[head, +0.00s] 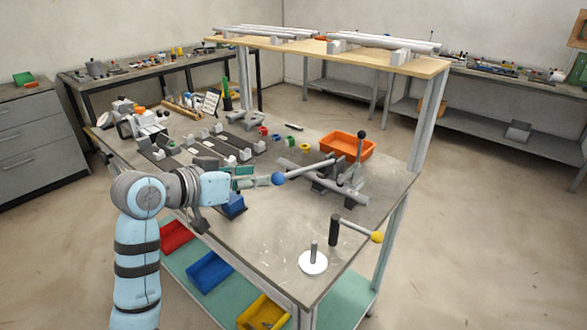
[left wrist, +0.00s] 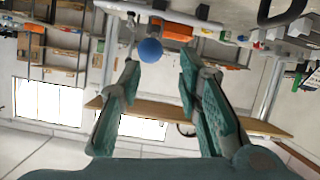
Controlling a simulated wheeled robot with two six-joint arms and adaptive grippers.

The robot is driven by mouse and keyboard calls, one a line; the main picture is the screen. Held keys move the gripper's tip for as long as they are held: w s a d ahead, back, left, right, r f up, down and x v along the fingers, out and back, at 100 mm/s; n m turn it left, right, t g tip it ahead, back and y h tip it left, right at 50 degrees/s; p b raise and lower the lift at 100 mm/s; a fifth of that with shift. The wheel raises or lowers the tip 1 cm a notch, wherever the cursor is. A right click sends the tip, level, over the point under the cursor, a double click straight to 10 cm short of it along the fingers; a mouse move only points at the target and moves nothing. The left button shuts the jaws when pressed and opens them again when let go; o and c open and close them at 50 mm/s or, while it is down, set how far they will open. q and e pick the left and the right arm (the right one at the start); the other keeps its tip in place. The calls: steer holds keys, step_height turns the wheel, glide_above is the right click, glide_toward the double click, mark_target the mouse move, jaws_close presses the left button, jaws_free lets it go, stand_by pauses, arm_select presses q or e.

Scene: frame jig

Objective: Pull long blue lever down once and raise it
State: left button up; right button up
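The long lever (head: 306,169) is a grey bar with a blue ball knob (head: 278,179) on its left end, mounted on the dark jig (head: 325,182) on the table. My left gripper (head: 256,177) is left of the knob, pointing toward it. In the left wrist view the same blue knob (left wrist: 150,50) shows ahead, between the lines of the two spread fingers and beyond their tips. My left gripper (left wrist: 158,68) is open and empty. I do not see the right gripper in either view.
An upright lever with a black knob (head: 361,134) stands on the jig, with an orange bin (head: 347,145) behind it. A yellow-knobbed crank (head: 377,237) and a white disc with a post (head: 313,262) are at front right. The table's front middle is clear.

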arm_select(q)
glide_toward(294, 174)
steer(key=b+x, duration=0.1)
steer(key=x, duration=0.2)
steer(key=shift+w+a+f, duration=0.1)
steer(key=shift+f, duration=0.1)
steer(key=b+x, duration=0.1)
steer(key=x, duration=0.5)
steer(key=shift+w+f, duration=0.15)
steer(key=shift+w, duration=0.15)
steer(key=shift+w+d+f, duration=0.15)
steer(key=shift+w+d, duration=0.15)
arm_select(e)
steer(key=shift+s+f, duration=0.3)
steer(key=shift+f, duration=0.25)
steer(key=shift+s+f, duration=0.3)
steer(key=shift+f, duration=0.25)
arm_select(q)
steer(key=shift+c, duration=0.5)
jaws_close()
